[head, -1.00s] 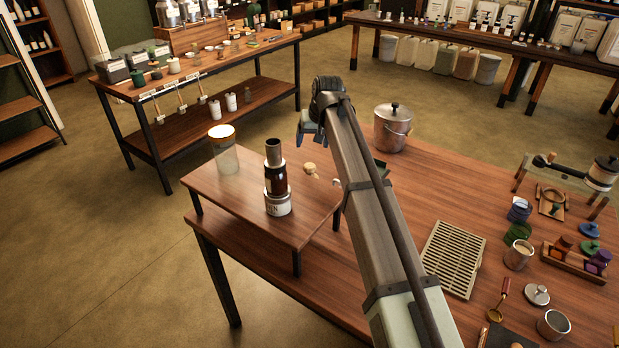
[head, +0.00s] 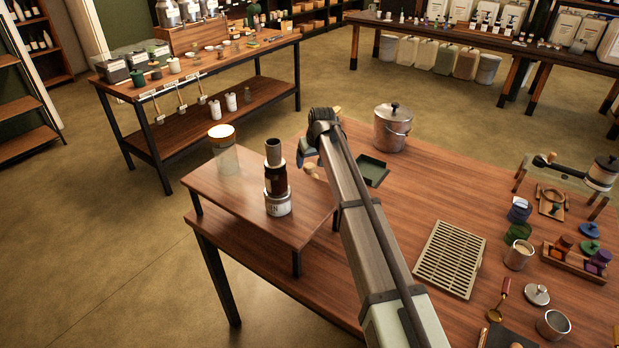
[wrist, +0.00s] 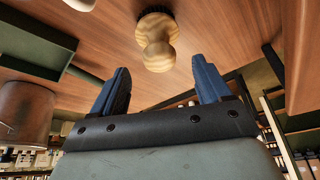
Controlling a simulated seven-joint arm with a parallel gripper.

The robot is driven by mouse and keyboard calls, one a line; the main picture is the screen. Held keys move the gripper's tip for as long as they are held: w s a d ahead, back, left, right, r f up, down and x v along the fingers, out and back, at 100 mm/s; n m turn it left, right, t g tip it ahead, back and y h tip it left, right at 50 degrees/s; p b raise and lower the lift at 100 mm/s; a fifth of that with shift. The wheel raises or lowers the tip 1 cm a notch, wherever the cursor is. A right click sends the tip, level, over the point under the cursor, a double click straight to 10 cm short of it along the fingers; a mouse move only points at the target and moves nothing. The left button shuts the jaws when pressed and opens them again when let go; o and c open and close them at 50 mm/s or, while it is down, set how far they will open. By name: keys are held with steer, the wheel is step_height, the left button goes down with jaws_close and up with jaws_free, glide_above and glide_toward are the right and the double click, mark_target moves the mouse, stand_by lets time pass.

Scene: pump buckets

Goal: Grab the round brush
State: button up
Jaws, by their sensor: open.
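The round brush (wrist: 157,40) shows in the wrist view as a pale wooden, waisted handle with dark bristles at its far end. It lies beyond my fingertips, roughly centred between them and apart from both. My gripper (wrist: 158,78) is open, with two blue fingers and nothing between them. In the head view my gripper (head: 306,150) is over the right back side of the small raised stand. A small pale part of the brush (head: 311,170) shows just below it, and my arm hides the rest.
The raised stand (head: 235,205) holds a stacked dark bottle (head: 276,180) and a glass jar (head: 226,155) to the left. A lidded metal pot (head: 392,128) and a green tray (head: 371,171) are right of my arm. A slatted rack (head: 449,258) lies in front.

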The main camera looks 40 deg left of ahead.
mark_target(310, 165)
steer(key=shift+x, duration=2.75)
steer(key=shift+w+r, duration=0.1)
steer(key=shift+c, duration=0.2)
steer(key=c, duration=1.1)
